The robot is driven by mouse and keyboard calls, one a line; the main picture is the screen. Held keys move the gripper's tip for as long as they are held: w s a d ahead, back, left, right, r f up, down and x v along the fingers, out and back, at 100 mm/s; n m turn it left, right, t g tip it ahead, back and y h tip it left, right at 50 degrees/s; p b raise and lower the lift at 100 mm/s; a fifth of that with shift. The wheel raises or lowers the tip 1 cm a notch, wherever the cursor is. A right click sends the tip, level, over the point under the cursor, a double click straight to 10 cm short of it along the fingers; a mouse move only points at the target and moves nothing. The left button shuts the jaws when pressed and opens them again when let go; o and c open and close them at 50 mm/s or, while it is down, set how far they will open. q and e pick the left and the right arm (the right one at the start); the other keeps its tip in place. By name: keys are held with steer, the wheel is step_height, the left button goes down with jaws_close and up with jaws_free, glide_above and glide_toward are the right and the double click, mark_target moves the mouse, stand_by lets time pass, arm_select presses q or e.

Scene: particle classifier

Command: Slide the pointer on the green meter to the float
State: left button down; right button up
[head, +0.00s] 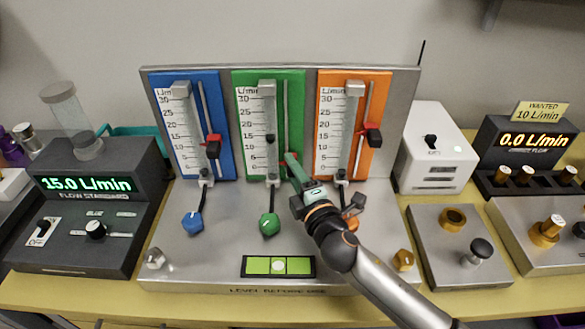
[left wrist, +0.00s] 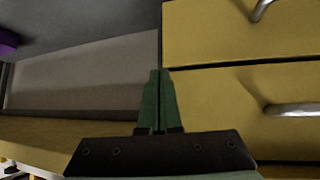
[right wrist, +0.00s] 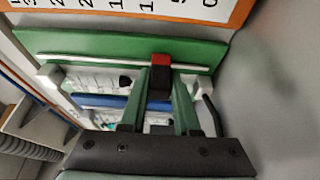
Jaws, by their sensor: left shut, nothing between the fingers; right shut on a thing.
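The green meter (head: 242,164) stands between the blue and orange meters, with a clear tube and a scale. Its dark float (head: 270,139) sits in the tube a little above the 10 mark; it also shows in the right wrist view (right wrist: 126,81). The red and black pointer (right wrist: 160,66) is on the rail beside the tube, lower than the float. My right gripper (head: 291,160) is shut on the pointer, and its fingers hide part of it in the head view. My left gripper (left wrist: 159,75) is shut and empty, in front of yellow drawers.
Below are a green knob (head: 269,223), a blue knob (head: 193,221) and a bubble level (head: 279,265). My right arm crosses the front right.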

jaws_close()
stand_by(0.8)
